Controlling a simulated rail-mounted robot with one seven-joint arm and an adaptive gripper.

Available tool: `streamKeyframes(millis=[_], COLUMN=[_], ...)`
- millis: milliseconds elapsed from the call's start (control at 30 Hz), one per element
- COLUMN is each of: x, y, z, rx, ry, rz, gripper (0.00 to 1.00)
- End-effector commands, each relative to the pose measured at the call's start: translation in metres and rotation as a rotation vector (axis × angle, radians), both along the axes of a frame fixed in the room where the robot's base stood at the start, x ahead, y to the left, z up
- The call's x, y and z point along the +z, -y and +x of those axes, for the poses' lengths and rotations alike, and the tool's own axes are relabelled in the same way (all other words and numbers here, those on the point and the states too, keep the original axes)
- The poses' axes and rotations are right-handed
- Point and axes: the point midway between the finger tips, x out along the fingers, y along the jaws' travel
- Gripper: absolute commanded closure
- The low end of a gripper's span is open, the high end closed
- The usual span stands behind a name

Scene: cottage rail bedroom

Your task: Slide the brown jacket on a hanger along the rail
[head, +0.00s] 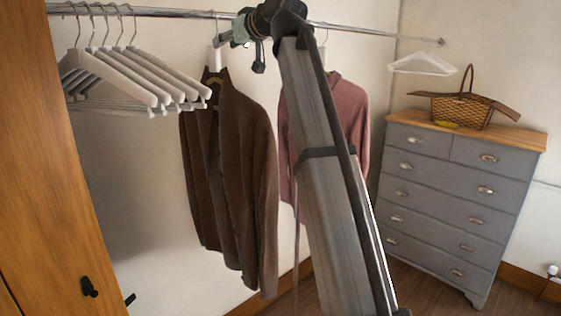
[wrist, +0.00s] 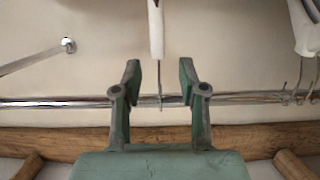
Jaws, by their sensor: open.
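The brown jacket (head: 238,150) hangs from a pale hanger (head: 213,56) on the metal rail (head: 170,13), right of a group of empty hangers. My gripper (head: 225,38) is up at rail height, just right of the top of that hanger. In the wrist view my green gripper (wrist: 160,70) is open, with one finger on each side of a thin hanger hook (wrist: 160,92) that reaches the rail (wrist: 60,103). The hanger's white body (wrist: 156,28) shows beyond the fingertips. I see no finger touching the hook. The jacket cloth is not visible in the wrist view.
Several empty pale hangers (head: 125,78) hang bunched at the left. A pink garment (head: 345,130) hangs right of the jacket, partly behind my arm. An empty white hanger (head: 422,64) is near the rail's right end. A grey dresser (head: 440,190) holds a basket (head: 462,105).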

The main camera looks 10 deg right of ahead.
Motion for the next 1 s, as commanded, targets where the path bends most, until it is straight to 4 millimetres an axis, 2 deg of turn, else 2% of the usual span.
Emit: streamKeyframes(millis=[700,1000], x=[0.013,0.014], y=[0.029,0.031], z=[-0.041,-0.045], rx=[-0.001,0.0], ry=[0.0,0.0], rz=[0.0,0.0], gripper=[0.58,0.58])
